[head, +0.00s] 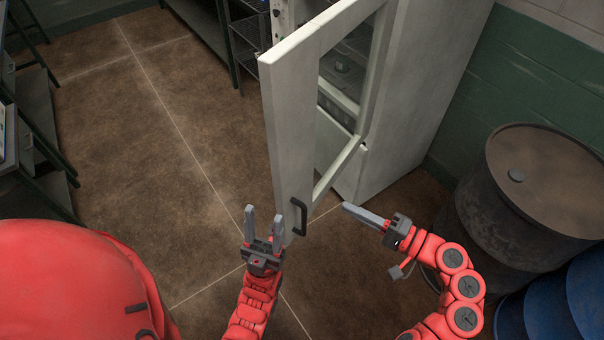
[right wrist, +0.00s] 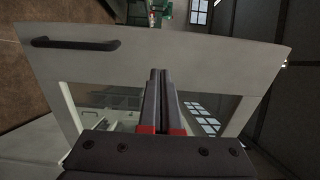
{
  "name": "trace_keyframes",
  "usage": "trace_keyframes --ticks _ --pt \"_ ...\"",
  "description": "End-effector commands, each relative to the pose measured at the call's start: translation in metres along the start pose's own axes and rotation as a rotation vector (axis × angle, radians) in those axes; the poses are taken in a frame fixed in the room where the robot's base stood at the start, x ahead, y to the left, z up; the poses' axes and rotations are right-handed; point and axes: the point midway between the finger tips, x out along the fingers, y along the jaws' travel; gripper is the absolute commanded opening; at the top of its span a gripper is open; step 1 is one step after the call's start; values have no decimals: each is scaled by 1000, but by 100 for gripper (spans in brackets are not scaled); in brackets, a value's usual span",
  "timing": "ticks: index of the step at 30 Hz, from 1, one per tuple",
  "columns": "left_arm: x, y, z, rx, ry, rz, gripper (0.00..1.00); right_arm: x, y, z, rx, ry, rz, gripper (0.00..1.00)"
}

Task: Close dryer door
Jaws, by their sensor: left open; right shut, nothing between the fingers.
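The dryer door (head: 288,134) is a pale framed panel with a window, standing open from the pale dryer cabinet (head: 422,90). Its dark handle (head: 299,217) is near the lower free edge. My left gripper (head: 264,222) is open and empty, just left of the handle in the head view; I cannot tell whether it touches the door. My right gripper (head: 362,213) is shut and empty, to the right of the door. In the right wrist view the closed fingers (right wrist: 160,78) point across the door frame (right wrist: 205,60), and the handle (right wrist: 75,43) shows at upper left.
A rusty dark barrel (head: 535,195) and a blue barrel (head: 570,300) stand close to my right arm. Metal shelving (head: 245,40) is behind the door, and dark racks (head: 35,150) are at the left. The brown tiled floor (head: 150,140) between is clear.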

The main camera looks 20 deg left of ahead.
Motion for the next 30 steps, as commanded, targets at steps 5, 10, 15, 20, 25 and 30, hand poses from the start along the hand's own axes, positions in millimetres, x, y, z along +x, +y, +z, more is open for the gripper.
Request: trace_keyframes --ticks 5,10,15,20,25,30 --pt "11 0 -2 0 0 0 50 18 -5 3 -1 -11 -2 0" --pt "28 -1 -5 0 0 0 50 54 -6 4 2 -15 -1 0" --pt "46 -2 -8 0 0 0 50 90 -7 3 1 -10 -1 0" --pt "62 -3 -10 0 0 0 50 118 -6 2 2 -8 1 0" --pt "68 -3 -12 0 0 0 50 134 -3 1 -2 -3 -1 0" --pt "70 -3 -12 0 0 0 50 139 -1 1 -2 -3 0 0"
